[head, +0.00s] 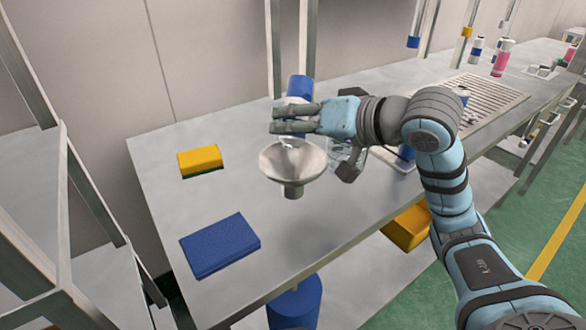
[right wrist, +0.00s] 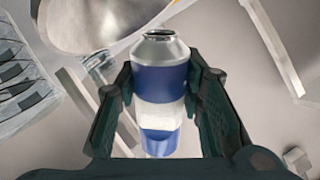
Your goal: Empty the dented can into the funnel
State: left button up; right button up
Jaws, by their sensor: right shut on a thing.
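My right gripper (head: 285,118) is shut around the middle of a blue and white can (head: 299,87) and holds it above the funnel. The can is tipped, its blue base up and its mouth toward the funnel bowl. In the right wrist view the can (right wrist: 160,75) shows a silver shoulder and an open top, between both fingers of the gripper (right wrist: 160,105). I cannot make out a dent. The metal funnel (head: 293,175) is just below the fingers; its rim also shows in the right wrist view (right wrist: 95,25). Something pale shows in the bowl; I cannot tell what. My left gripper is out of view.
A yellow sponge-like block (head: 200,160) and a blue flat box (head: 220,245) lie on the bench's left part. A slotted grate (head: 485,100) and several bottles stand farther right. A blue drum (head: 295,303) is below the bench edge. Metal posts rise behind the funnel.

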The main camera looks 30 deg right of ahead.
jog(key=shift+w+d+r+m+g+y+p, duration=0.3)
jog(key=shift+r+m+g+p, duration=0.3)
jog(key=shift+p, duration=0.5)
jog(key=shift+f+g, duration=0.2)
jog(key=shift+g, duration=0.1)
jog(key=shift+f, duration=0.15)
jog(key=shift+m, duration=0.3)
